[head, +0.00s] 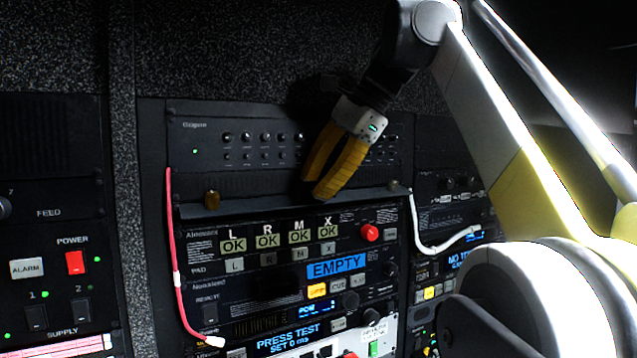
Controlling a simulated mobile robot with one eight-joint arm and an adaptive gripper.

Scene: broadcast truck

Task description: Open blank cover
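A dark strip panel, which looks like the blank cover (265,203), runs across the rack below the upper unit with rows of knobs. Its edge looks like a thin ledge; how far it stands out is hard to tell. A brass-coloured fastener (211,198) shows at its left end and a smaller one (393,186) at its right end. My gripper (317,192) reaches down from the upper right, with its yellow fingertips at the strip, right of its middle. The tips look close together. Whether they touch or pinch the edge is unclear.
A red cable (171,240) hangs along the rack's left side, and a white cable (416,225) hangs at the right. Below the strip are a unit with OK labels and a red knob (369,232), and a unit with an EMPTY display (336,267). My arm covers the right side.

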